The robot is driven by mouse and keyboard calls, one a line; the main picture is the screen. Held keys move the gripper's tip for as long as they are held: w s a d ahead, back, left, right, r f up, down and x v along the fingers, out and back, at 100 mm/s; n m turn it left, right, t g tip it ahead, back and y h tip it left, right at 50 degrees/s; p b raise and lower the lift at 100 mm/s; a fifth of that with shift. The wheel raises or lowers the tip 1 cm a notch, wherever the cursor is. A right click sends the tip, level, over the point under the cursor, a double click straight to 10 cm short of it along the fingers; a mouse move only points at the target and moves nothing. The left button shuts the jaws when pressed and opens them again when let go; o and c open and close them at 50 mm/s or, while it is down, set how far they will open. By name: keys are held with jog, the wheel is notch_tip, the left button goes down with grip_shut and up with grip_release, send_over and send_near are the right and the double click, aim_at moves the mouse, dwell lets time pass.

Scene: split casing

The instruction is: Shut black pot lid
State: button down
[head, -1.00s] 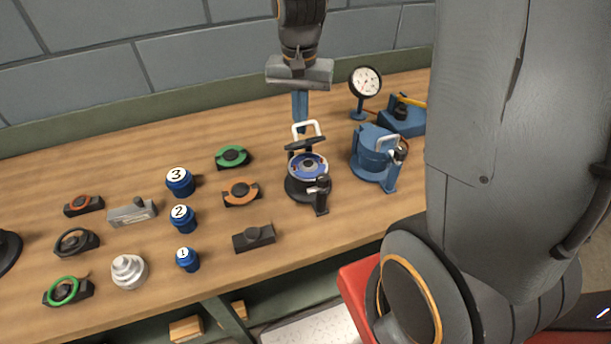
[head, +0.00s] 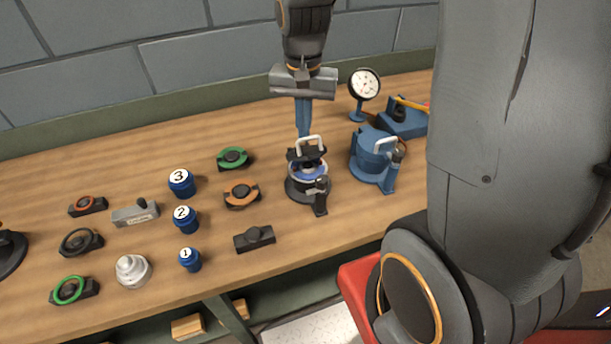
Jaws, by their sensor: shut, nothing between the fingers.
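The black pot (head: 296,188) stands on the bench with a blue interior partly visible. Its black lid (head: 305,156), with a pale loop handle (head: 310,142), is tilted over the pot, raised at the back and lower toward the front. A black latch post (head: 320,200) stands at the pot's front. My gripper (head: 303,132) points down just behind the lid, its blue fingers shut with nothing between them. The fingertips are close to the lid's back side; I cannot tell whether they touch.
A blue pot (head: 368,165) with a pale handle stands to the right. A dial gauge (head: 364,84) and a blue block (head: 402,118) are behind it. Numbered blue knobs (head: 186,220) and several ring parts lie to the left. The bench (head: 130,165) behind them is clear.

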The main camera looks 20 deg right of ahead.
notch_tip(320, 180, up, 8)
jog(key=w+p, duration=0.1)
jog(key=p, duration=0.5)
jog(key=shift+f, duration=0.2)
